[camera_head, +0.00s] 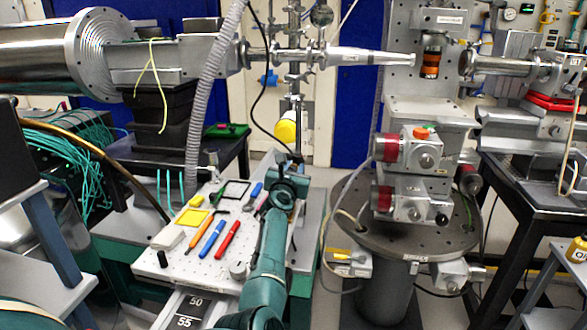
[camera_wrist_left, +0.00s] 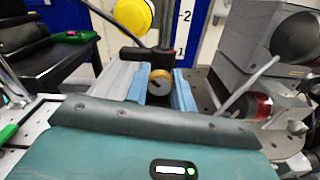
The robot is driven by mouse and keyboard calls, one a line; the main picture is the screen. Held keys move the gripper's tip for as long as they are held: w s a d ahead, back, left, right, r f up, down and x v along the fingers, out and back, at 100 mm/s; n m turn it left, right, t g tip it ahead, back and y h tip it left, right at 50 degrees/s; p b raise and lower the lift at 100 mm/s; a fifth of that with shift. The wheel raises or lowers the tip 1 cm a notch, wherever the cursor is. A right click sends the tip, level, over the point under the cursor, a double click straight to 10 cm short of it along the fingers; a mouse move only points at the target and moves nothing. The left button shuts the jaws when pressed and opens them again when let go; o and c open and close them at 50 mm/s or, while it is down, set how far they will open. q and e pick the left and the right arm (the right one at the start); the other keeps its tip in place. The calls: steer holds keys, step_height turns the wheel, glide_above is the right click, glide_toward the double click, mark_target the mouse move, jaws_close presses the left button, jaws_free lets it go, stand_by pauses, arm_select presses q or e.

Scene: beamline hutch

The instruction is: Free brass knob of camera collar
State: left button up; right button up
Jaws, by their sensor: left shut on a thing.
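The brass knob (camera_wrist_left: 160,83) shows in the left wrist view as a round, gold-rimmed disc with a grey face. It sits just below a dark clamp-like part (camera_wrist_left: 150,54), which appears to be the camera collar, on an upright post. My left gripper (camera_wrist_left: 162,92) has its two blue-grey fingers on either side of the knob and is shut on it. In the head view my left gripper (camera_head: 289,172) is at the back right corner of the breadboard, and its own wrist hides the knob. My right gripper is in neither view.
A yellow round part (camera_head: 286,130) hangs just above my left gripper. The white breadboard (camera_head: 180,268) holds a red pen (camera_head: 227,240), a blue pen (camera_head: 211,239) and other small tools. A round stage table (camera_head: 345,235) with cables stands close on the right.

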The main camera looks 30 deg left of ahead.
arm_select(q)
steer(key=n, duration=0.3)
steer(key=shift+n+p, duration=0.4)
steer(key=o, duration=1)
